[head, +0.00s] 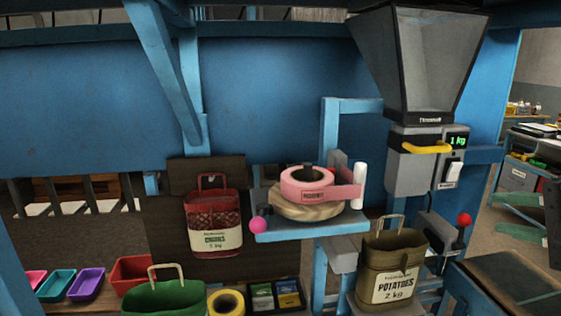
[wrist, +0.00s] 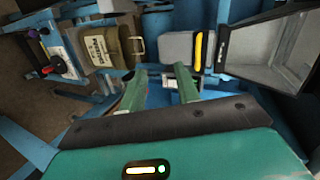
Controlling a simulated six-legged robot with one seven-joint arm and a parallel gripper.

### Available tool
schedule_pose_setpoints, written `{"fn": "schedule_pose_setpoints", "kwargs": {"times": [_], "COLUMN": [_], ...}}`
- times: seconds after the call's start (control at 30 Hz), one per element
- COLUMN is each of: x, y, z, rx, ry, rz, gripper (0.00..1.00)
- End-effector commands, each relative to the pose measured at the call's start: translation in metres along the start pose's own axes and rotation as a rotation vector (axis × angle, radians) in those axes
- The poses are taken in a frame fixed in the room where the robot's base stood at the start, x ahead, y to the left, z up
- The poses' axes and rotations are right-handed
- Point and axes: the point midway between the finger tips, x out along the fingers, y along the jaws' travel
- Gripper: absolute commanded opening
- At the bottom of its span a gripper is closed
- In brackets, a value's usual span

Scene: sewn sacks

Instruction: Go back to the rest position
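My gripper (wrist: 160,71) shows in the wrist view with two green fingers spread apart and nothing between them. It is not in the head view. The olive potatoes sack (head: 391,268) stands under the weighing hopper at the right; it also shows in the wrist view (wrist: 103,42), beyond the left fingertip. A red onions sack (head: 214,222) hangs on a dark panel left of centre. The fingers appear apart from the sack and the machine.
The grey hopper (head: 418,65) has a yellow handle (head: 426,147) and a display reading 1 kg. A blue shelf (head: 312,228) holds pink tape on a coil. A green sack (head: 163,299), coloured trays and a yellow roll (head: 226,303) are low at the left. Blue frame posts surround the machine.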

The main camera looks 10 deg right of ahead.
Motion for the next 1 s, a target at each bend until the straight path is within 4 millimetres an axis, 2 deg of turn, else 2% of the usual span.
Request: {"fn": "schedule_pose_setpoints", "kwargs": {"times": [0.17, 0.27, 0.37, 0.4, 0.5, 0.6, 0.73, 1.0], "x": [0.039, 0.061, 0.084, 0.091, 0.101, 0.103, 0.102, 0.102], "y": [0.025, 0.047, 0.08, 0.096, 0.137, 0.167, 0.186, 0.189], "z": [0.047, 0.084, 0.133, 0.155, 0.203, 0.231, 0.245, 0.245], "rx": [-0.135, -0.259, -0.459, -0.563, -0.859, -1.112, -1.293, -1.323], "ry": [-0.101, -0.173, -0.27, -0.313, -0.408, -0.464, -0.491, -0.493], "rz": [0.124, 0.216, 0.334, 0.385, 0.494, 0.559, 0.595, 0.603], "gripper": [0.32, 0.32, 0.32, 0.32, 0.32, 0.32, 0.32, 0.32]}}
